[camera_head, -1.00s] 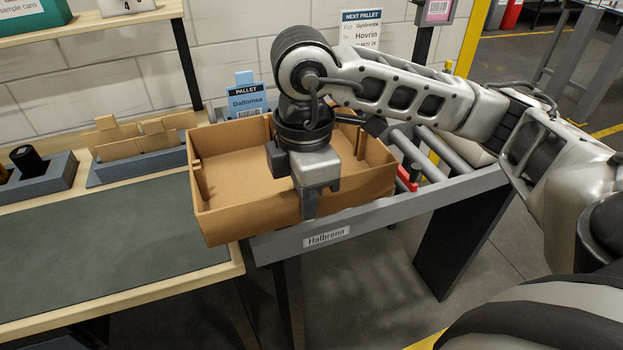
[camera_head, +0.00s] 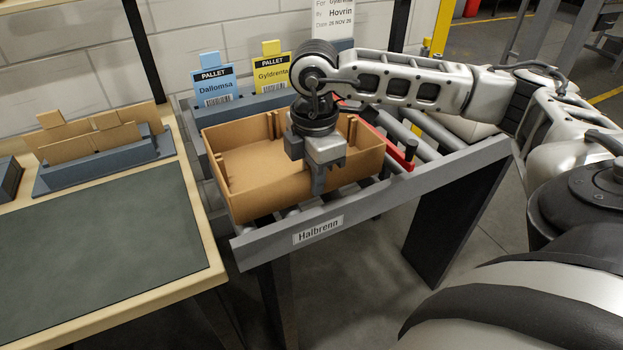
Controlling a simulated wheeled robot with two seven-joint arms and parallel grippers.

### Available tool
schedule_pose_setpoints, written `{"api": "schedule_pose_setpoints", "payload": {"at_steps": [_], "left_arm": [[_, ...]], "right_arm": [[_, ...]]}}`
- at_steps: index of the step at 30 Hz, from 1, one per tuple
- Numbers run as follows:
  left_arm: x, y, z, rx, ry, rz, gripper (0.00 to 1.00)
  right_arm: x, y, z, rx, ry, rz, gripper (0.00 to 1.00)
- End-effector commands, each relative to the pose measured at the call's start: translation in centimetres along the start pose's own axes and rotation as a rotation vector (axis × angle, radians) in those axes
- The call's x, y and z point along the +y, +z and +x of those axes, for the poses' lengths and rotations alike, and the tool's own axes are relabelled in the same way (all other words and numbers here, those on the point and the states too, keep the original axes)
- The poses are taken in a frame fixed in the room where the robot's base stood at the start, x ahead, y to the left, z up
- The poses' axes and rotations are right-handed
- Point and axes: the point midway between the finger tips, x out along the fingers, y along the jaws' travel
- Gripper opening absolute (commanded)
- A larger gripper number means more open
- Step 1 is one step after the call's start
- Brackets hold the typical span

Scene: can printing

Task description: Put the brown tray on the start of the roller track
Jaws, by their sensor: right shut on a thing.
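The brown tray (camera_head: 270,205) is an open, empty-looking box at the left end of the roller track (camera_head: 300,236). Its base appears to be at the rollers, just behind the front rail labelled Halbrenn; I cannot tell if it rests fully on them. My right gripper (camera_head: 319,180) points down over the tray's near wall and is shut on it. The gripper hides part of the tray's inside and right side. My left gripper is not in view.
A workbench with a dark mat (camera_head: 95,255) stands left of the track. Blue (camera_head: 215,83) and yellow (camera_head: 271,70) pallet cards stand behind the tray. Bare rollers (camera_head: 424,145) lie further right.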

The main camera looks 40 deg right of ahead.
Motion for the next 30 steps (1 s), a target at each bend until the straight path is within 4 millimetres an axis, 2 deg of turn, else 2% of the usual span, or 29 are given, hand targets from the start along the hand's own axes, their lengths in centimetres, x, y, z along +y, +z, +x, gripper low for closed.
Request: {"api": "schedule_pose_setpoints", "payload": {"at_steps": [1, 2, 9, 14, 15, 16, 17, 30], "left_arm": [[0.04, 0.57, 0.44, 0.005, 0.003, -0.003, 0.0], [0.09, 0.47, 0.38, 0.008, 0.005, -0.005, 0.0], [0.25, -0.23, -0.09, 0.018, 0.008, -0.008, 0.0], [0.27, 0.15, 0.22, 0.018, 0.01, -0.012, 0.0], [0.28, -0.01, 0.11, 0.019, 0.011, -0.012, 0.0], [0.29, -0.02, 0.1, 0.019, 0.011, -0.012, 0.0], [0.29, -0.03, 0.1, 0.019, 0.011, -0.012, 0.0], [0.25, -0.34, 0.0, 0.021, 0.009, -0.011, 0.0]], "right_arm": [[0.0, 0.05, 1.26, 0.0, 0.002, 0.001, 0.0], [0.01, 0.05, 1.39, 0.0, 0.002, 0.002, 0.0], [0.0, 0.04, 1.11, 0.001, 0.003, 0.002, 0.0], [-0.02, 0.03, 1.68, 0.0, 0.002, 0.002, 0.0], [-0.04, 0.03, 1.52, 0.0, 0.001, 0.002, 0.26], [-0.04, 0.03, 1.5, 0.0, 0.001, 0.002, 0.35], [-0.04, 0.03, 1.5, 0.0, 0.0, 0.002, 0.37], [-0.19, 0.0, 1.24, 0.0, -0.005, 0.0, 0.37]]}}
